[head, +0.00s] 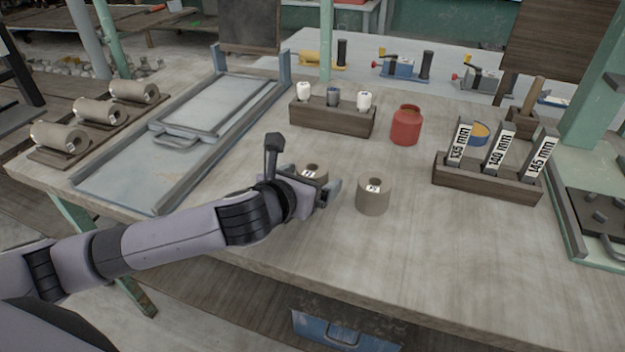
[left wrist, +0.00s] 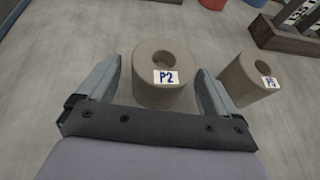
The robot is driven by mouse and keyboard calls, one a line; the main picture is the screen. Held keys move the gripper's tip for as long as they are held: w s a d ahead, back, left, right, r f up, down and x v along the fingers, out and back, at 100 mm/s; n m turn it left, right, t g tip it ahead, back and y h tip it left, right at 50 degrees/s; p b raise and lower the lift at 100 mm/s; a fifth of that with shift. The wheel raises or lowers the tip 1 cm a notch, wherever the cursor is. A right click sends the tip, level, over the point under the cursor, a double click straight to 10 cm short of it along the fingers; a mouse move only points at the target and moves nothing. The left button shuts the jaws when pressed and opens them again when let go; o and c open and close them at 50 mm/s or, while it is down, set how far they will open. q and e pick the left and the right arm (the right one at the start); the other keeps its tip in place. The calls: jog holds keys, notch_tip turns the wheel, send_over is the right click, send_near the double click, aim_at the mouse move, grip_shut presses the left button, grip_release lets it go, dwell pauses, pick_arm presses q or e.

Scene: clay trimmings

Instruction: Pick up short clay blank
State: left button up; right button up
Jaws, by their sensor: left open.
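Two grey-brown hollow clay blanks stand upright on the worktable. The one labelled P2 (head: 312,172) is partly hidden by my left gripper (head: 322,193) in the head view. In the left wrist view, blank P2 (left wrist: 161,84) lies between the two open fingers of the left gripper (left wrist: 160,90), with gaps on both sides. The blank labelled P5 (head: 374,195) stands just to the right, outside the fingers; it also shows in the left wrist view (left wrist: 252,78). Blank P5 looks narrower than P2 in the wrist view. My right gripper is not in view.
A wooden block with 135, 140 and 145 mm gauges (head: 487,182) stands at the right. A red jar (head: 405,126) and a wooden rack of small bottles (head: 331,117) stand behind. A metal-framed board (head: 187,135) lies at left. The front right tabletop is clear.

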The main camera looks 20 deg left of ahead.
pick_arm(q)
jog(key=shift+w+d+f, duration=0.1)
jog(key=shift+w+f, duration=0.15)
jog(key=shift+w, duration=0.55)
jog(key=c, duration=1.2)
jog(key=shift+r, duration=0.1)
